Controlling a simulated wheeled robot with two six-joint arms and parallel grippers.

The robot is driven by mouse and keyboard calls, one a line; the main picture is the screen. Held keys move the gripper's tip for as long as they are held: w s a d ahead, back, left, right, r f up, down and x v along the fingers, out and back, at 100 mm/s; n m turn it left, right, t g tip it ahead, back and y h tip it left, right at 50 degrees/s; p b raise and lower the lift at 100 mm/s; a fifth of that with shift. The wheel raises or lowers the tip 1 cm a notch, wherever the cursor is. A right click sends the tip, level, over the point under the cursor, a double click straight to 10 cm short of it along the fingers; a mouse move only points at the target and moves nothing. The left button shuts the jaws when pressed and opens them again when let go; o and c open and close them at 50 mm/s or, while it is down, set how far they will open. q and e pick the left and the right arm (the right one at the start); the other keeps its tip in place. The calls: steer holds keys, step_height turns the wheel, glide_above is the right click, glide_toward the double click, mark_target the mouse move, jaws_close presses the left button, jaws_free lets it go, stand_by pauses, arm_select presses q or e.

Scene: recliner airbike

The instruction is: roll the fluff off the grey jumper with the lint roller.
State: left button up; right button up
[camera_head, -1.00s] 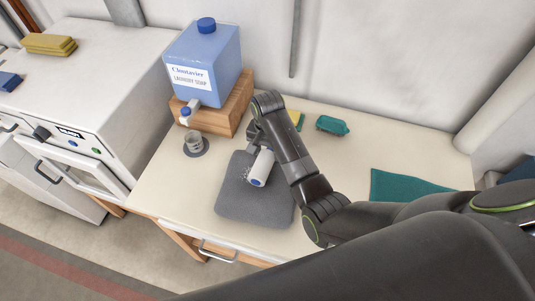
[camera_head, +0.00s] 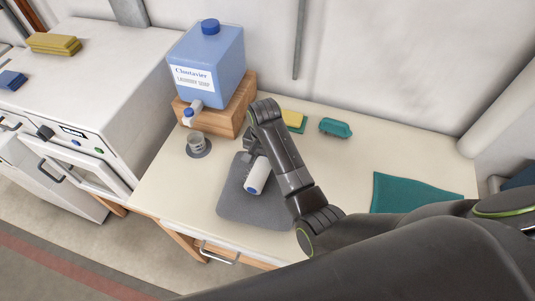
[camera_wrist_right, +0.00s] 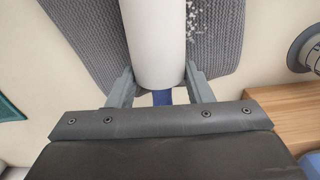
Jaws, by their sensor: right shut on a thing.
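The grey jumper (camera_head: 240,207) lies folded flat on the table. The lint roller (camera_head: 257,176), a white cylinder with a blue end, is over the jumper. My right gripper (camera_head: 254,150) is shut on the lint roller at its far end. In the right wrist view the white roller (camera_wrist_right: 153,40) extends away from between the fingers of my right gripper (camera_wrist_right: 158,90), with some blue handle showing below. White fluff (camera_wrist_right: 196,18) shows on the jumper beside the roller in that view. Whether the roller touches the cloth is unclear. My left gripper is out of view.
A blue laundry soap container (camera_head: 207,65) stands on a wooden block (camera_head: 225,117) at the back left.

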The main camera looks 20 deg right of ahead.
steer(key=shift+s+a, duration=0.75)
steer(key=shift+s, duration=0.05)
steer(key=shift+w+d, duration=0.3)
steer(key=shift+w, duration=0.4)
steer(key=shift+w+d, duration=0.25)
steer(key=shift+w, duration=0.45)
steer(key=shift+w+d, duration=0.3)
steer(key=shift+w, duration=0.4)
steer(key=shift+s+a+f, duration=0.1)
steer(key=shift+s+a, duration=0.15)
steer(key=shift+s, duration=0.2)
steer(key=shift+s+a, duration=0.25)
steer(key=shift+s, duration=0.45)
steer(key=shift+s+a, duration=0.25)
steer(key=shift+s, duration=0.75)
